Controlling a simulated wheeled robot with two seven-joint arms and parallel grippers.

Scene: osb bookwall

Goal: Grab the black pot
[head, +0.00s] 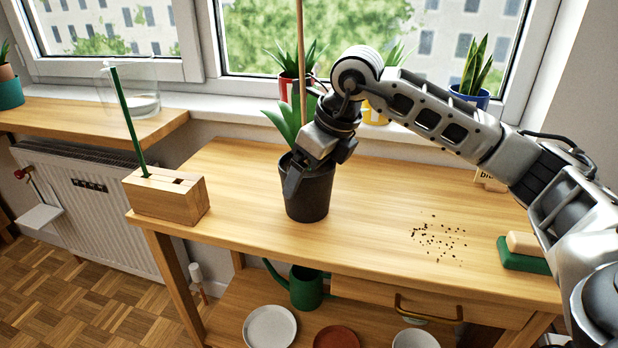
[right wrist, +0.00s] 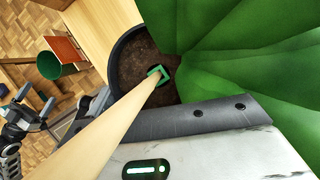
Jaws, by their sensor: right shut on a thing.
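The black pot (head: 318,192) stands upright on the wooden table, with dark soil, broad green leaves and a tall wooden stick in it. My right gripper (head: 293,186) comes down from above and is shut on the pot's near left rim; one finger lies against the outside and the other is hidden. In the right wrist view, the pot's soil (right wrist: 135,68) shows beside a grey finger, with leaves covering the right side.
A wooden block (head: 165,196) with a green stick stands at the table's left end. Dark crumbs (head: 438,238) lie right of the pot. A green-and-wood brush (head: 523,253) lies at the right edge. Potted plants line the windowsill behind. The table between pot and crumbs is clear.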

